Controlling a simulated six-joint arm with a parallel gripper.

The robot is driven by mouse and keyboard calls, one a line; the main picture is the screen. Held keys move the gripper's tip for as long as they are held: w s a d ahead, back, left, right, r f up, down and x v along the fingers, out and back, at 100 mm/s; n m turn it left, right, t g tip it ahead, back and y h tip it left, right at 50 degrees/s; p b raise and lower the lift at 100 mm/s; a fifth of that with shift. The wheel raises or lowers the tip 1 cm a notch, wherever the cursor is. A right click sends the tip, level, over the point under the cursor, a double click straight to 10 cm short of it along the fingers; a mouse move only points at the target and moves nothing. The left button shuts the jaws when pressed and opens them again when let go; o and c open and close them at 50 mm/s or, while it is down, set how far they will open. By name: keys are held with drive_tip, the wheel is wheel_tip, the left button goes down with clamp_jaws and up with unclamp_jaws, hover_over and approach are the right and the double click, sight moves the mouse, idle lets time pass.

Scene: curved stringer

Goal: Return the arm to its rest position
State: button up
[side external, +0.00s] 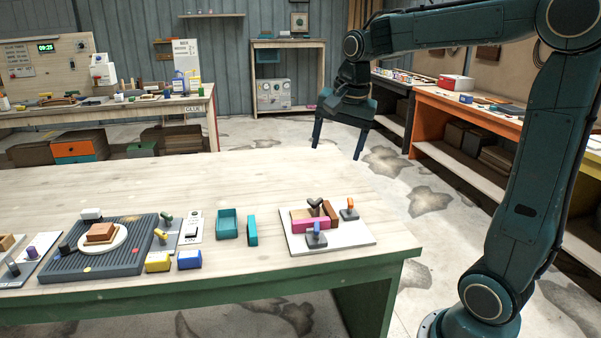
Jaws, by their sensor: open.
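My gripper (337,150) hangs from my dark teal arm, high above the far right part of the workbench in the picture. Its two fingers point down and stand wide apart, with nothing between them. It is clear of the bench and of everything on it. My arm rises at the right, bends at the top and reaches left to the gripper.
An orange side bench (440,105) stands behind my arm.

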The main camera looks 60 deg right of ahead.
drive_tip(key=s+a+f+n+t+y, duration=0.1)
drive_tip(key=s+a+f+n+t, duration=0.1)
drive_tip(key=s+a+n, duration=1)
drive_tip(key=s+f+n, duration=0.1)
drive_tip(key=s+n, duration=0.1)
drive_tip(key=s, duration=0.2)
drive_tip(key=shift+a+f+t, duration=0.35)
drive_tip(key=shift+a+t, duration=0.05)
drive_tip(key=shift+s, duration=0.1)
